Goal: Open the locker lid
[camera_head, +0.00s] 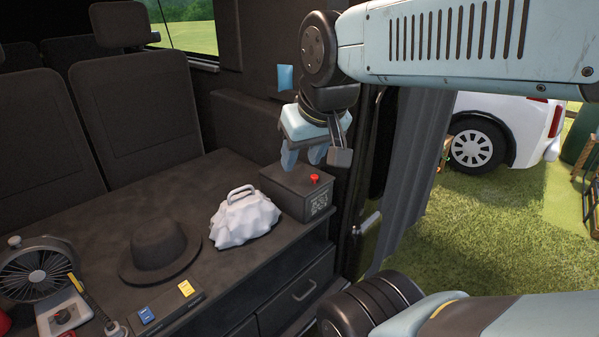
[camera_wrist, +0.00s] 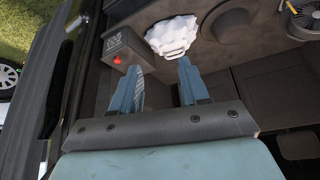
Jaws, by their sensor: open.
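A dark grey box (camera_head: 290,190), which looks like the locker, stands at the right end of the counter top. It has a flat closed top, a red button (camera_head: 314,177) and a pale printed label on its side. The box also shows at the upper left in the wrist view (camera_wrist: 123,42). My gripper (camera_head: 303,157) is open and empty, pointing down just above the back of the box. In the wrist view my gripper's two blue fingers (camera_wrist: 160,72) are spread apart, with the box beyond the left finger. I cannot tell any contact with the box.
A white ruffled bag (camera_head: 245,217) stands left of the box, with a black hat (camera_head: 158,250) and a fan (camera_head: 38,275) further left. A drawer with a handle (camera_head: 304,290) is below. Dark seats (camera_head: 140,100) are behind. A grey curtain (camera_head: 420,160) hangs at the right.

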